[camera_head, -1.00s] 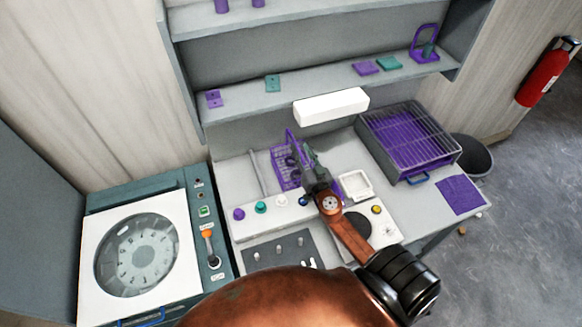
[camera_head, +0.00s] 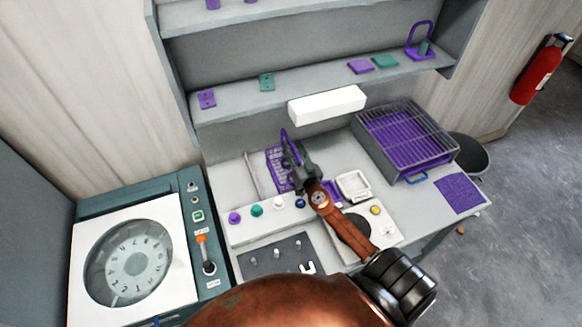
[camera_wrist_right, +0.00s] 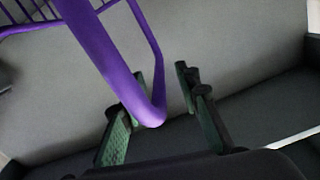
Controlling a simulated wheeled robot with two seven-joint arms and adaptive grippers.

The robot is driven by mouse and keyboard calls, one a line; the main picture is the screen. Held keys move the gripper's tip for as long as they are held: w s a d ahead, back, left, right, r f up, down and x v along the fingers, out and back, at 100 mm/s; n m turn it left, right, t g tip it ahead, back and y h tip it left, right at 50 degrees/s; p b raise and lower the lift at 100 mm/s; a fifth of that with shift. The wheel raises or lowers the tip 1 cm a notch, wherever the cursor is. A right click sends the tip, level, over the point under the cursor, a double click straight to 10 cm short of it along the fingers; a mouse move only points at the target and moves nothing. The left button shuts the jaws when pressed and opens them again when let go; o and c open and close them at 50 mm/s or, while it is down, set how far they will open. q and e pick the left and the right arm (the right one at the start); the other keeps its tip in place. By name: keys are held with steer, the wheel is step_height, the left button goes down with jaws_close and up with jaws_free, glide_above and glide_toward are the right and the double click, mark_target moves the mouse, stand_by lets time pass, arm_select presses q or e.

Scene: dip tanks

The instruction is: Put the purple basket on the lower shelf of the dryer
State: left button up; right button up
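The purple basket (camera_head: 277,170) stands on the bench, with an open lattice body and an upright handle. My right gripper (camera_head: 292,157) is at its handle and covers part of the basket in the head view. In the right wrist view, the purple handle (camera_wrist_right: 105,55) reaches down between the two green-padded fingers of the right gripper (camera_wrist_right: 160,98). The fingers are apart, with a gap to the right one. My left gripper is not in view. I cannot tell for sure which unit is the dryer; a teal machine with a round window (camera_head: 130,262) stands at the left.
A grey box with a wire grid over purple (camera_head: 385,158) stands at the bench's right. A white bar (camera_head: 327,104) is above the bench, below a shelf (camera_head: 310,88) with small plates. Coloured knobs (camera_head: 257,210) line the bench. A purple mat (camera_head: 461,193) lies at its right end.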

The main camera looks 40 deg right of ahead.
steer(key=shift+x, duration=1.4)
steer(key=shift+s, duration=0.1)
steer(key=shift+c, duration=0.4)
jaws_close()
steer(key=shift+r, duration=0.2)
